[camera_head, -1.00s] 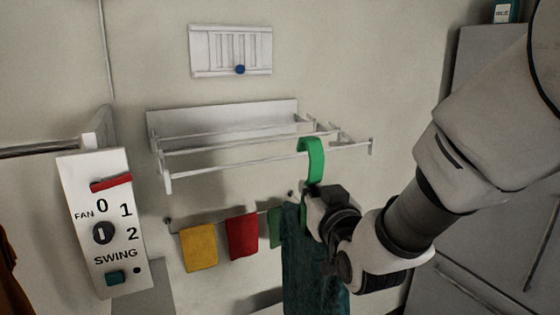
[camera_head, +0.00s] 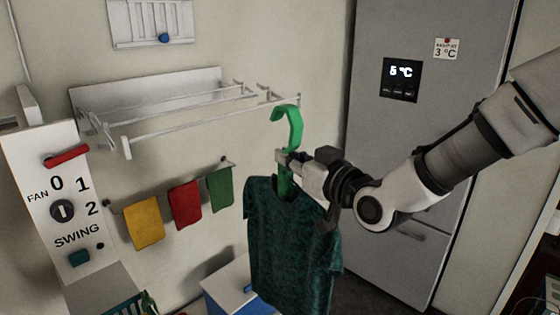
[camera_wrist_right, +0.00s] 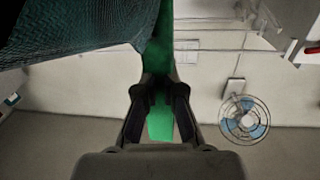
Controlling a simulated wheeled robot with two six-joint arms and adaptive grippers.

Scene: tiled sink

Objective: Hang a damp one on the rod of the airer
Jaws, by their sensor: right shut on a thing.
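My right gripper (camera_head: 292,165) is shut on the neck of a green hanger (camera_head: 291,122). It also shows in the right wrist view (camera_wrist_right: 160,98), with the green hanger (camera_wrist_right: 160,125) between its fingers. A dark teal shirt (camera_head: 292,240) hangs from the hanger below the gripper; in the right wrist view the shirt (camera_wrist_right: 75,30) fills the upper left. The white wall airer (camera_head: 150,95) has several rods. The hanger's hook is up near the right end of its front rod (camera_head: 205,118); I cannot tell whether they touch. My left gripper is out of view.
Yellow (camera_head: 144,221), red (camera_head: 185,204) and green (camera_head: 220,188) cloths hang on a lower rail. A fan switch panel (camera_head: 62,205) stands at left, a grey fridge (camera_head: 425,130) at right. A white-and-blue box (camera_head: 228,285) and a basket (camera_head: 125,305) are below.

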